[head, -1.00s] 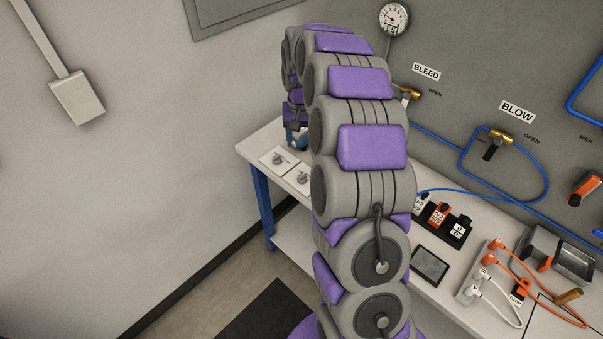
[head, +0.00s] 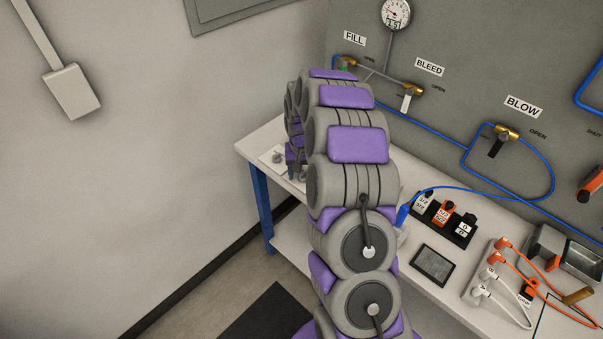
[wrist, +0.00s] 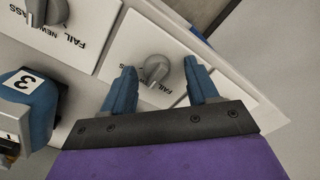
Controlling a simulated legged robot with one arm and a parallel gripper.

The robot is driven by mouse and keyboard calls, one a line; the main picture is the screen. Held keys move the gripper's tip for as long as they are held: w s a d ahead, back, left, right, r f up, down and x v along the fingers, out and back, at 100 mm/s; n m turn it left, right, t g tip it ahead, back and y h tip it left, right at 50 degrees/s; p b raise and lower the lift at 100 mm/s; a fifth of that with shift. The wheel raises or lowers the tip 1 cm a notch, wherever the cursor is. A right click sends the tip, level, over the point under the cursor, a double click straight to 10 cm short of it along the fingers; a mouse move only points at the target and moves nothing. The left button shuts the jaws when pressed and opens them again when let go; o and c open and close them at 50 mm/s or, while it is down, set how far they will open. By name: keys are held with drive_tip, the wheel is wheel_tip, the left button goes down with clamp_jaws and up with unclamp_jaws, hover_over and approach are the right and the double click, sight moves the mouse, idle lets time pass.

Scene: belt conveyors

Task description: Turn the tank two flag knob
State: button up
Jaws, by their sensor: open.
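A grey flag knob (wrist: 155,68) stands on a white plate (wrist: 120,62) with FAIL lettering, seen in the wrist view. My gripper (wrist: 159,75) is open, its blue fingers on either side of this knob, with visible gaps. A second grey knob (wrist: 47,10) sits on a neighbouring plate at the upper left, marked FAIL, NEW and PASS. No tank number is readable on either plate. In the head view, my gripper (head: 298,173) is at the bench's left end, by the plates. One knob (head: 278,157) shows there; my arm hides the rest.
A blue-grey block labelled 3 (wrist: 28,85) is close to the left finger side in the wrist view. The white bench (head: 256,143) meets a grey panel with FILL, BLEED and BLOW valves (head: 503,134). Labelled connectors (head: 441,214) and a dark tablet (head: 433,264) lie right of my arm.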

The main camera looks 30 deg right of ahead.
drive_tip(key=shift+d+f, duration=0.1)
drive_tip(key=shift+d, duration=0.1)
drive_tip(key=shift+d, duration=0.1)
drive_tip(key=shift+c, duration=1.2)
drive_tip(key=c, duration=0.8)
drive_tip(key=shift+p, duration=0.35)
drive_tip(key=shift+s+n+p, duration=0.1)
drive_tip(key=shift+n+p, duration=0.8)
drive_tip(key=shift+n, duration=0.2)
drive_tip(key=shift+n+p, duration=1.05)
drive_tip(key=shift+n, duration=0.15)
drive_tip(key=n+p, duration=0.2)
drive_tip(key=n, duration=0.3)
drive_tip(key=shift+p, duration=0.3)
drive_tip(key=shift+n, duration=0.3)
